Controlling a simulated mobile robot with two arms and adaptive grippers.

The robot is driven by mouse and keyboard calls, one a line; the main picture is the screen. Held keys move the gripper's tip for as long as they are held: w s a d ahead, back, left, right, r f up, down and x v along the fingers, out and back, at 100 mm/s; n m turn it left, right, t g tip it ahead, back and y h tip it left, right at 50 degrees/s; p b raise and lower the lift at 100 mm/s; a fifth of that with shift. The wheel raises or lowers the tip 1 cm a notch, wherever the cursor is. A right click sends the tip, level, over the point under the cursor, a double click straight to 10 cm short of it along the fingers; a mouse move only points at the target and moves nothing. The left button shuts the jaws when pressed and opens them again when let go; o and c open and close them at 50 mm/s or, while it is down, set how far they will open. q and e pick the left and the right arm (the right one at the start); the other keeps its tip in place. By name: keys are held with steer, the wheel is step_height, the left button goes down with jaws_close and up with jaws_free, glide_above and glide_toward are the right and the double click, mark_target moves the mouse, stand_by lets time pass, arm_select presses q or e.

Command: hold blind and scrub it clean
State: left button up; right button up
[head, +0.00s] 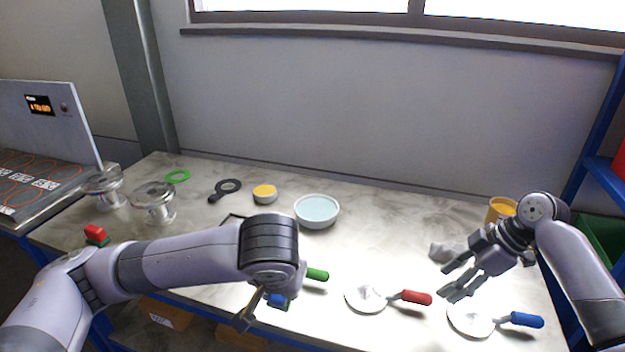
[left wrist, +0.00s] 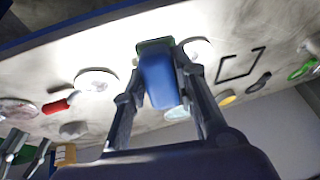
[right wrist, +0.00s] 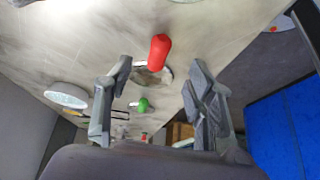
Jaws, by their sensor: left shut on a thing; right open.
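Three round pale blinds with coloured handles are on the table. The red-handled blind (head: 368,298) lies flat and bears dark smudges; its red handle also shows in the right wrist view (right wrist: 160,50). The blue-handled blind (head: 470,320) lies at the front right. The third blind's green handle (head: 317,274) shows beside my left arm, which hides its disc. My left gripper (head: 262,302) is shut on a blue block with a green end (left wrist: 158,80), apparently a scrubber, held above the table. My right gripper (head: 456,281) is open and empty above the table, between the red and blue handles.
A water bowl (head: 316,222), yellow round tin (head: 264,194), black ring tool (head: 228,187) and green ring (head: 177,176) stand behind. Glass vessels (head: 153,203) are at left. A grey cloth (head: 440,252) and an orange tub (head: 502,206) are near my right gripper. The centre-right back is clear.

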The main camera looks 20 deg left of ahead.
mark_target(282, 308)
arm_select(q)
step_height(282, 308, down, 5)
steer(key=b, duration=0.4)
steer(key=shift+a, duration=0.1)
arm_select(e)
steer(key=x, duration=0.5)
steer(key=shift+f, duration=0.15)
arm_select(q)
steer(key=shift+f+b, duration=0.3)
steer(key=shift+b, duration=0.15)
arm_select(e)
steer(key=x, duration=0.3)
steer(key=shift+a+f, duration=0.3)
steer(key=shift+f, duration=0.05)
steer(key=shift+c, duration=0.6)
steer(key=c, duration=1)
steer(key=shift+c, duration=0.2)
